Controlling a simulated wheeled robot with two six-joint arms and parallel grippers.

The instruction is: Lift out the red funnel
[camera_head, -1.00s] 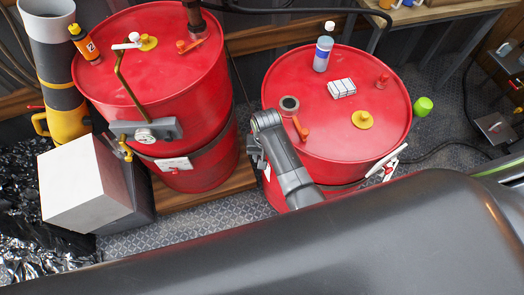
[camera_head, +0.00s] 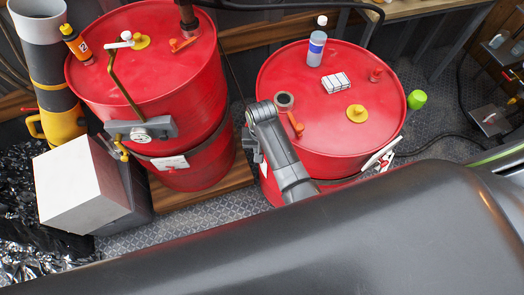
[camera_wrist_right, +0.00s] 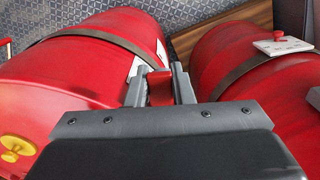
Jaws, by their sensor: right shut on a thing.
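My right gripper (camera_wrist_right: 160,85) is shut on a red piece (camera_wrist_right: 160,90) in the right wrist view, which I take to be the red funnel. Most of its shape is hidden by the fingers and the dark gripper body. The held piece is in the gap between two red drums. In the head view my right gripper (camera_head: 251,146) shows only partly, beside the left side of the right drum (camera_head: 340,128), and no funnel can be made out there. My left gripper is not in view.
The left drum (camera_head: 140,50) carries a brass bent tube with a gauge (camera_head: 140,133). A white-grey box (camera_head: 77,185) stands at left.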

